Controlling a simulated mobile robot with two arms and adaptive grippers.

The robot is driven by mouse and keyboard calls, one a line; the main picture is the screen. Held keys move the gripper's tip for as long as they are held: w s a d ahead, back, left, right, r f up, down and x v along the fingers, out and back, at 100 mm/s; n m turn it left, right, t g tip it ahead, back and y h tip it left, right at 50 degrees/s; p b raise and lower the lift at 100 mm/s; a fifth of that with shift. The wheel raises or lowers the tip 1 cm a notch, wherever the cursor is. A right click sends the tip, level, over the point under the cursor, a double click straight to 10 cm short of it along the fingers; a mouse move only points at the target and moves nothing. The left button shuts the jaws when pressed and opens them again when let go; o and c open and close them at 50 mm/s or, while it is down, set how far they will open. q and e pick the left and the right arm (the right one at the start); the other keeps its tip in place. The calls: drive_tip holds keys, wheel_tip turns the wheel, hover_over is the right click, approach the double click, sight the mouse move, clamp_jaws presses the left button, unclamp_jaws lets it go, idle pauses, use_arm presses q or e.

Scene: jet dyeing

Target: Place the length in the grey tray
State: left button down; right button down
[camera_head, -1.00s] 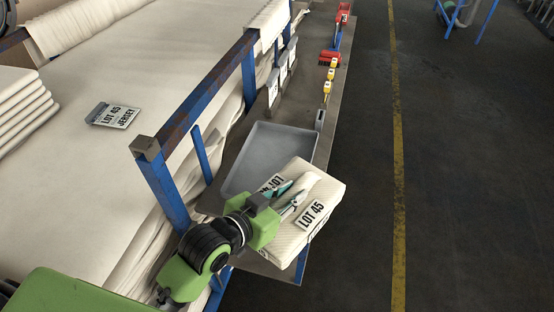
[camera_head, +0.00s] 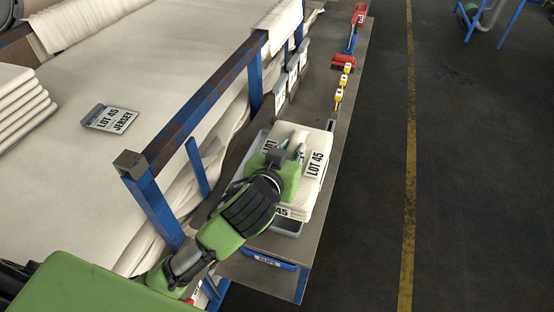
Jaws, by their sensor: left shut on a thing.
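The length is a cream folded pack of cloth (camera_head: 312,190) with white LOT 45 labels. It lies over the grey tray (camera_head: 290,229) on the metal shelf, covering most of it. Only parts of the tray's rim show, at the near edge and the left. I cannot tell whether the pack rests on the tray floor or is still held just above it. My left gripper (camera_head: 291,155) is shut on the length at its upper left part. The green wrist hides some of the pack. My right gripper is not seen.
The metal shelf (camera_head: 328,80) runs away from me beside a blue rail (camera_head: 208,95). Farther along lie yellow tags (camera_head: 341,89) and a red brush (camera_head: 343,62). A cloth-filled cart with a LOT 45 JERSEY card (camera_head: 111,119) is at left.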

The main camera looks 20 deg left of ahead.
use_arm(q)
drive_tip(key=w+a+f, duration=0.1)
drive_tip(key=f, duration=0.1)
drive_tip(key=w+a+f, duration=0.1)
drive_tip(key=a+f, duration=0.1)
drive_tip(key=w+a+f, duration=0.1)
drive_tip(key=w+f, duration=0.1)
drive_tip(key=shift+a, duration=0.25)
drive_tip(key=shift+a+f+p, duration=0.1)
drive_tip(key=shift+f+p, duration=0.2)
drive_tip(key=shift+f, duration=1.45)
drive_tip(key=c, duration=1.8)
unclamp_jaws()
drive_tip(key=shift+f, duration=0.1)
drive_tip(key=b+v, duration=0.1)
drive_tip(key=v, duration=1.1)
drive_tip(key=shift+a, duration=0.1)
